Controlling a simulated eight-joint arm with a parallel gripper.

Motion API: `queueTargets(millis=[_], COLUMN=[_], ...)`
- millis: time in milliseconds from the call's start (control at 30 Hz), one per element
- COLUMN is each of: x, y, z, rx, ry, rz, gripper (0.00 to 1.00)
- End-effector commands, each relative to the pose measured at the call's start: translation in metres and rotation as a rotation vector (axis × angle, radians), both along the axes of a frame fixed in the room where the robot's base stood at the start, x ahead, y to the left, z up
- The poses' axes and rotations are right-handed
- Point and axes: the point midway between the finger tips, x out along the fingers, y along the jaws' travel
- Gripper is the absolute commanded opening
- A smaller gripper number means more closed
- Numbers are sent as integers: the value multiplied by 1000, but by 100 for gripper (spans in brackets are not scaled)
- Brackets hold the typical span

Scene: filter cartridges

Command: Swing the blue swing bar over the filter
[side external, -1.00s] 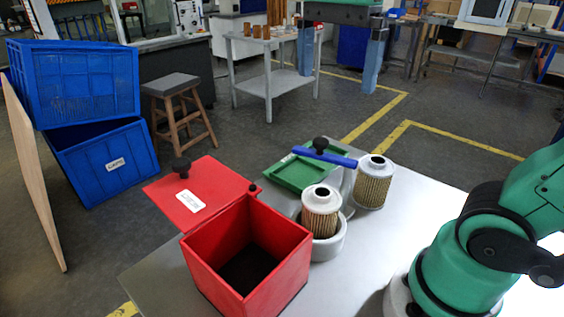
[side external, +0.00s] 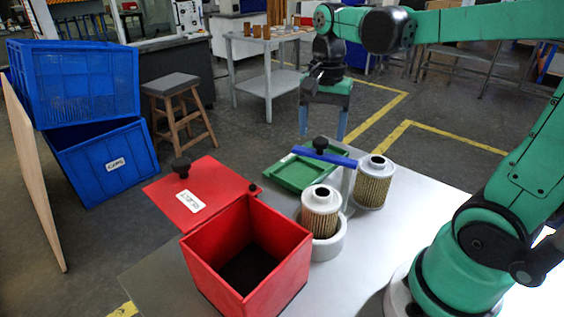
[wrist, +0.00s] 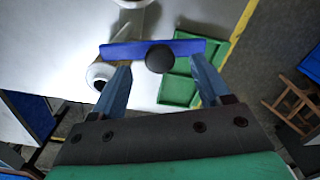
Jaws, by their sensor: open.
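The blue swing bar (side external: 340,159) sits on a grey post (side external: 346,187) and points back and left, partly over the green tray, beside the filter. My gripper (side external: 322,136) points down above the knob, open. In the wrist view its blue fingers are on either side of the knob (wrist: 160,59), apart from it.
A second filter (side external: 374,184) stands right of the post. A red box (side external: 245,262) with its lid (side external: 195,197) open stands at the front left. The table (side external: 420,205) is bare at the right.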

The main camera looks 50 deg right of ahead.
Motion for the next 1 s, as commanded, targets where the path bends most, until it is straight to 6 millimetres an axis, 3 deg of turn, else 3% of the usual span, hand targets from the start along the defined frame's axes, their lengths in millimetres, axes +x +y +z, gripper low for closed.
queueTargets(millis=[200, 467, 567, 733, 1000], x=[0, 0, 0, 0, 0], y=[0, 0, 0, 0, 0], z=[-17, -18, -18, -18, -18], rx=[0, 0, 0, 0, 0], ry=[0, 0, 0, 0, 0], rz=[0, -1, -1, -1, -1], gripper=[70, 70, 47, 0, 0])
